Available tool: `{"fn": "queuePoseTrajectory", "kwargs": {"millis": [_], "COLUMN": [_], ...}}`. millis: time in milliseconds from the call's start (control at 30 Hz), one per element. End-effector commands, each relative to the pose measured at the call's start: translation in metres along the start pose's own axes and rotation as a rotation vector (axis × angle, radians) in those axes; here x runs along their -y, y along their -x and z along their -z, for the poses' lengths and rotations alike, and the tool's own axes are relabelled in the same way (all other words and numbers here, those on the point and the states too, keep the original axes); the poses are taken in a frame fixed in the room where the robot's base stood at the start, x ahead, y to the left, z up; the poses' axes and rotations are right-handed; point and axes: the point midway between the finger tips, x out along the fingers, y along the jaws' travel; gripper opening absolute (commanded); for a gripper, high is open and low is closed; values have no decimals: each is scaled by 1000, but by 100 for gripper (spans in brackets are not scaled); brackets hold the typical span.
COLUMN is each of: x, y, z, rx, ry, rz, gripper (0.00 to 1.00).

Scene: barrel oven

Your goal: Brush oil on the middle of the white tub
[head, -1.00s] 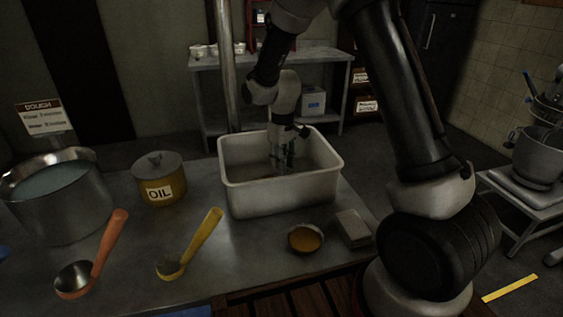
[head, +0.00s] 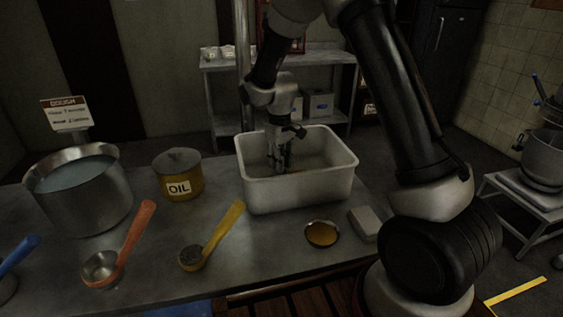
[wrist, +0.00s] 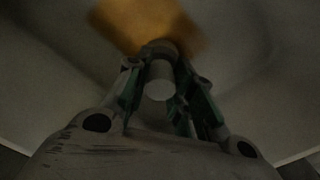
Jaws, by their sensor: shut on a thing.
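The white tub (head: 296,197) stands on the metal table, open side up. My gripper (head: 279,162) reaches down inside it, left of its middle, and the tub's front wall hides part of what is below. In the wrist view my gripper (wrist: 163,88) is shut on a brush, whose round pale handle end (wrist: 158,82) shows between the fingers. A blurred tan patch (wrist: 148,20) lies beyond the fingers, apparently the brush head. Whether it touches the tub floor I cannot tell. A small bowl of amber oil (head: 321,233) sits in front of the tub.
A yellow pot labelled OIL (head: 178,177) and a large metal pot (head: 80,203) stand to the left. An orange-handled scoop (head: 134,232), a yellow-handled scoop (head: 224,226) and a blue-handled one (head: 20,252) lie in front. A pale block (head: 365,223) is beside the oil bowl.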

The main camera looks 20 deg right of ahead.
Motion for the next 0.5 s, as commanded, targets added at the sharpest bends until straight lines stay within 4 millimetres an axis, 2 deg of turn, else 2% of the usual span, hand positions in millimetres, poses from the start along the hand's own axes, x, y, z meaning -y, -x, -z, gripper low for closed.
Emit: {"fn": "queuePoseTrajectory", "kwargs": {"millis": [67,133,500], "x": [-1,-1,-2], "y": [6,24,55], "z": [0,0,-3], "rx": [-2,-5,-2], "ry": [-1,-2,-4], "rz": [0,-1,0], "gripper": [1,1,1]}}
